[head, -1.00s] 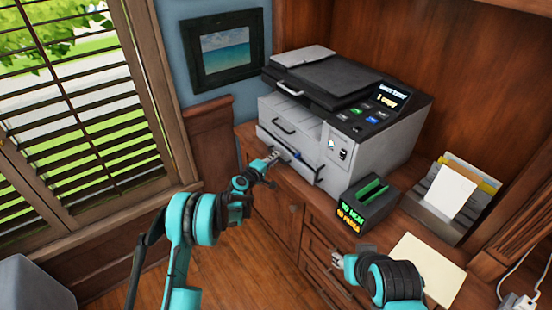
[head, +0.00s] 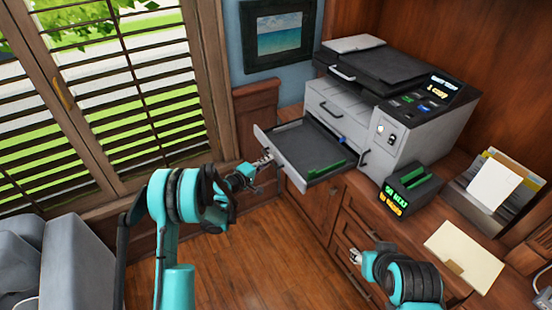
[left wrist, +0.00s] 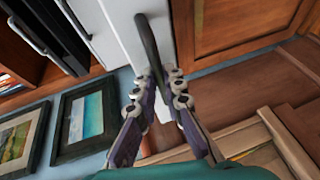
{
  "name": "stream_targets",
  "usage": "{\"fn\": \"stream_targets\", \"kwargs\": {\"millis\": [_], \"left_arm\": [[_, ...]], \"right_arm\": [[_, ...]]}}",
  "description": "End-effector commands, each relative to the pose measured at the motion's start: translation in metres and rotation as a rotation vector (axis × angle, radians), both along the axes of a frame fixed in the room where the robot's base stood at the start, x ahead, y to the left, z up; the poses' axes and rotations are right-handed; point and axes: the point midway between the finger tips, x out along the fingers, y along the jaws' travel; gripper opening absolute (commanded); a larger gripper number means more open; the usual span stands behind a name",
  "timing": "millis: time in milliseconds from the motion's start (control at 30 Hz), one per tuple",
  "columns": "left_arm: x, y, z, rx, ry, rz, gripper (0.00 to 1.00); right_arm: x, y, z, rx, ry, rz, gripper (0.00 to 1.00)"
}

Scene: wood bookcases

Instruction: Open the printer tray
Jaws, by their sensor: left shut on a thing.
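The grey printer (head: 372,100) stands on the wooden desk at the right of the head view. Its lower tray (head: 282,164) is pulled well out toward the left, showing a dark inside with green guides and a small blue part. My left gripper (head: 264,160) is at the tray's front panel. In the left wrist view my left gripper (left wrist: 157,85) is shut on the tray's dark handle (left wrist: 148,42), on the pale front panel. My right gripper (head: 355,257) is in front of the desk drawers, apart from the printer; its jaws are too small to judge.
A dark box with a lit green display (head: 410,188) stands in front of the printer. A paper holder (head: 492,188) and a beige folder (head: 464,257) lie to its right. A shuttered window (head: 120,95) is at left. The wooden floor (head: 265,250) between my arms is clear.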

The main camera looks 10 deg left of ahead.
Motion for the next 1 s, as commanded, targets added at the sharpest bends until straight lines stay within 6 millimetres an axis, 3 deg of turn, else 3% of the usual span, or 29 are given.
{"fn": "stream_targets", "kwargs": {"millis": [467,567,600,1000], "left_arm": [[-0.006,0.006,-0.001,0.001,0.001,-0.002,0.0],[-0.006,0.006,-0.001,0.001,0.001,-0.002,0.28],[-0.006,0.007,-0.001,0.001,0.001,-0.002,0.31],[-0.013,0.013,0.002,0.0,0.0,0.001,0.31]], "right_arm": [[0.0,0.0,0.0,0.0,0.0,0.0,0.4],[0.0,0.0,0.0,0.0,0.0,0.0,0.4],[0.0,0.0,0.0,0.0,0.0,0.0,0.4],[0.0,0.0,0.0,0.0,0.0,0.0,0.4]]}}
